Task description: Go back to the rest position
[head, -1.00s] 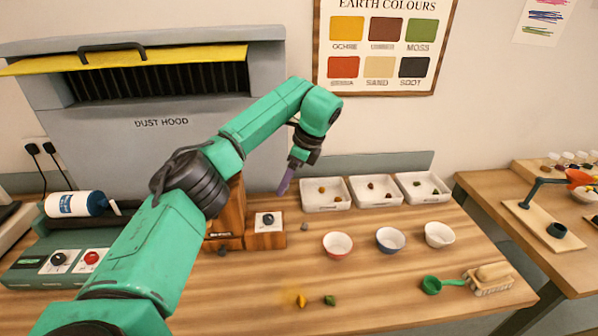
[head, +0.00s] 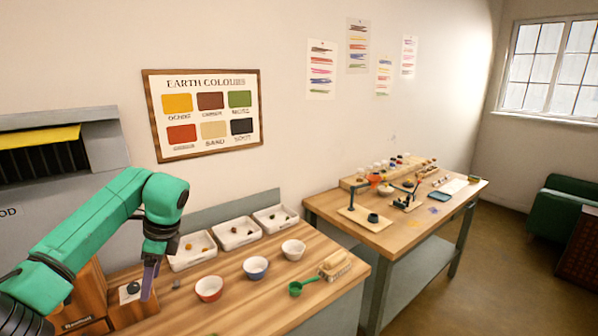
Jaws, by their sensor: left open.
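My left arm reaches in from the left in the head view. Its gripper (head: 149,279) points down, with purple fingers above the wooden block that has a dark knob (head: 133,288). The gripper is open and I see nothing held in it. Whether it touches the block cannot be told. My right gripper is out of view.
Three white trays (head: 237,243) with small lumps line the table's back edge. Red (head: 209,289), blue (head: 256,268) and white (head: 293,250) bowls stand in front. A green scoop (head: 303,287) and a brush (head: 334,265) lie at right. A second table (head: 383,237) stands beyond a gap.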

